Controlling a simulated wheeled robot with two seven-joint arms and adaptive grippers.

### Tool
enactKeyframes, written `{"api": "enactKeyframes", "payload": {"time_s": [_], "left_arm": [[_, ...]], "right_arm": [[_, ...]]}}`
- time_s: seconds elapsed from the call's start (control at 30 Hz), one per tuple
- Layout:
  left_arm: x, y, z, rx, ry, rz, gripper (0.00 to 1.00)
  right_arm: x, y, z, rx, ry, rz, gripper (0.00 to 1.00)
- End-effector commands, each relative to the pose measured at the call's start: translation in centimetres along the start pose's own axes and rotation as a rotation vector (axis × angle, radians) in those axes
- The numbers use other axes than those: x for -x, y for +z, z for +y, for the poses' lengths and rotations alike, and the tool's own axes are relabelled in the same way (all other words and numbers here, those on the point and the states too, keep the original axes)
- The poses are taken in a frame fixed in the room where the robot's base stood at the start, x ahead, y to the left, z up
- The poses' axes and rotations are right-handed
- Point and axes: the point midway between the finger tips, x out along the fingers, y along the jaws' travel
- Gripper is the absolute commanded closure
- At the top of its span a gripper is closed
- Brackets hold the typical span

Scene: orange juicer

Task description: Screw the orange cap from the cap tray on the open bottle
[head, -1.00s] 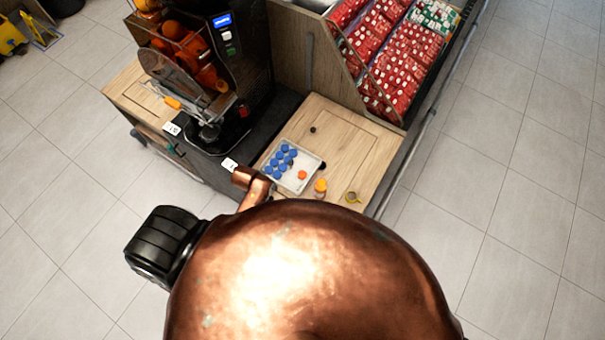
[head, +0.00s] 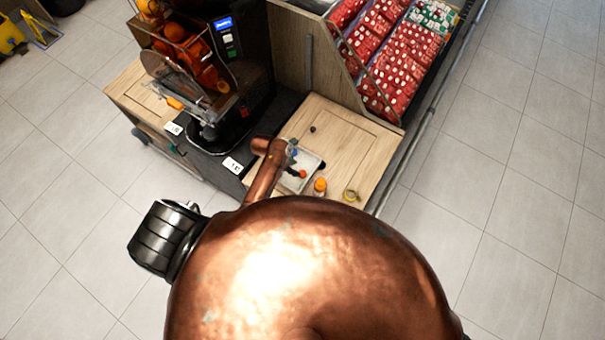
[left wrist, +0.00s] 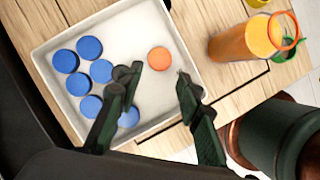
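The orange cap (left wrist: 160,58) lies in the white cap tray (left wrist: 52,88), right of several blue caps (left wrist: 88,47). In the head view the orange cap (head: 302,174) shows beside my left gripper (head: 293,158), which covers most of the blue caps. In the left wrist view my left gripper (left wrist: 158,84) is open and empty, its fingertips apart and just below the orange cap in the picture. A bottle of orange juice (left wrist: 240,43) stands beside the tray, with an orange ring at its top end. It also shows in the head view (head: 320,188). My right gripper is not in view.
A yellow ring-like item (head: 351,195) sits right of the bottle on the wooden counter (head: 350,135). The black juicer (head: 240,70) stands to the left. A bin of red packages (head: 390,70) is behind. The counter behind the tray is mostly clear.

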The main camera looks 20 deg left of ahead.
Motion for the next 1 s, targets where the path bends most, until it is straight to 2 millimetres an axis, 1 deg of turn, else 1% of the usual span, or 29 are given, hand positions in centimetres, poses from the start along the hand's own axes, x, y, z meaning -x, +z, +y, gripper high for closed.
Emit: {"api": "enactKeyframes", "payload": {"time_s": [0.17,0.33,0.4,0.7,0.77,0.9,1.0], "left_arm": [[-0.4,0.0,0.0,-0.002,0.000,0.000,0.67],[-2.2,-0.1,0.0,-0.002,-0.001,0.002,0.67],[-2.6,0.0,0.0,-0.003,0.000,0.000,0.67],[-2.9,-0.1,0.0,-0.003,0.000,0.001,0.67],[-3.4,0.0,0.0,-0.003,-0.001,0.001,0.67],[-5.6,-0.1,0.0,-0.004,-0.001,0.003,0.67],[-6.9,-0.1,0.0,-0.004,0.000,0.002,0.67]], "right_arm": [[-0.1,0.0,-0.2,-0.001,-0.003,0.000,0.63],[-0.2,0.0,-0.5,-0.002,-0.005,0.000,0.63],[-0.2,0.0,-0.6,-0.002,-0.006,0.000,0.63],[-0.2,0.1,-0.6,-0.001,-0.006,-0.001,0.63],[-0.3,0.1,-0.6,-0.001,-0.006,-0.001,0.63],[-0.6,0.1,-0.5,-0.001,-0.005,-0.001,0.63],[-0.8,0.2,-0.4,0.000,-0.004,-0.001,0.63]]}}
